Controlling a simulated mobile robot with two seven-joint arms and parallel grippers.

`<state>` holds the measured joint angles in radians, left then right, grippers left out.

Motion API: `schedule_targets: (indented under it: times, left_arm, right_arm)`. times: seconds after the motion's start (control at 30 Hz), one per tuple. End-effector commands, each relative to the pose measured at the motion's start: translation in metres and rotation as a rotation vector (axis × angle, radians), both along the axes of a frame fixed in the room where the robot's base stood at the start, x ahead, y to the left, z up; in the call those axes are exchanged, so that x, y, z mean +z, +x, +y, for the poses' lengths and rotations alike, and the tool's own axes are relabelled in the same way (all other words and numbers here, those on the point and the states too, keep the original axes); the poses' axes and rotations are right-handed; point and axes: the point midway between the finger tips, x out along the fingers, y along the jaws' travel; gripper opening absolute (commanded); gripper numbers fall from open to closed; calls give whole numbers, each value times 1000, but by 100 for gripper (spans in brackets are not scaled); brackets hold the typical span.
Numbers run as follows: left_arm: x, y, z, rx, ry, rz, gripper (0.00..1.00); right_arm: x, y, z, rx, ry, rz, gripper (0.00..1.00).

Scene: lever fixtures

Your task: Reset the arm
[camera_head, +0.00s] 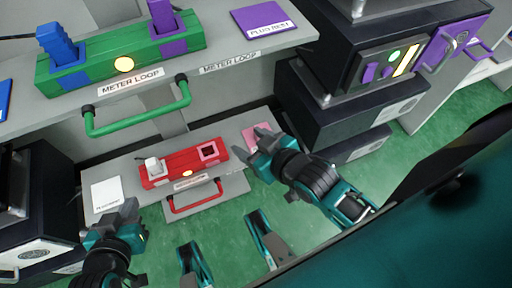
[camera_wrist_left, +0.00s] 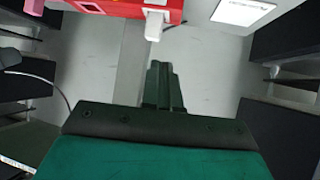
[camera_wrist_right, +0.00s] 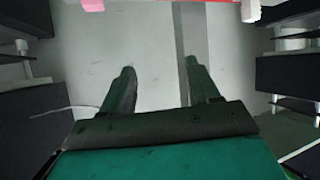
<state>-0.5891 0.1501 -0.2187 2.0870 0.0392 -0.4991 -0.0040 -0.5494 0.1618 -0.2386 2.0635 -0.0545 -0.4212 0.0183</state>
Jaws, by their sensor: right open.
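The red fixture (camera_head: 186,163) sits on the lower shelf, with a white plug (camera_head: 153,165) upright at its left, a pink-edged socket (camera_head: 209,151), a lit yellow button and a red handle (camera_head: 196,200) in front. In the left wrist view the white plug (camera_wrist_left: 155,24) shows at the top. My left gripper (camera_head: 118,215) is shut and empty, left of and nearer than the red fixture. My right gripper (camera_head: 262,143) is open and empty, right of the red fixture, by a pink pad (camera_head: 254,132). It shows fingers apart in the right wrist view (camera_wrist_right: 160,80).
The green fixture (camera_head: 110,54) on the upper shelf has a blue lever (camera_head: 60,45), a purple lever (camera_head: 164,18) and a green handle (camera_head: 140,118). Dark cabinets (camera_head: 350,115) stand at right. A white pad (camera_head: 107,194) lies left of the red fixture. Green floor shows below.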

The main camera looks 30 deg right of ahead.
Motion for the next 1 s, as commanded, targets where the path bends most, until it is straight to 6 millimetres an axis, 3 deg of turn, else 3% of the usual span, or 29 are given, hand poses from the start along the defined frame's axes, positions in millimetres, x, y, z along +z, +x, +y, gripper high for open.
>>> schedule_targets:
  times: [0.13, 0.5, 0.63, 0.8, 1.0]
  left_arm:
    - [0, 0, 0, 0, 0, 0, 0]
    - [5, 0, -1, 2, -2, 1, 0]
    - [26, 0, 0, 4, 1, -2, 0]
    - [69, 0, 7, 16, 11, -16, 0]
    - [100, -10, 21, 37, 38, -1, 0]
  right_arm:
    - [-12, -18, -1, -20, 52, 101, 61]
    - [-9, -20, -1, -23, 57, 111, 61]
    - [10, -21, -4, -27, 51, 111, 61]
    - [48, -24, -12, -42, 37, 112, 61]
    - [87, -29, -21, -56, 21, 107, 61]
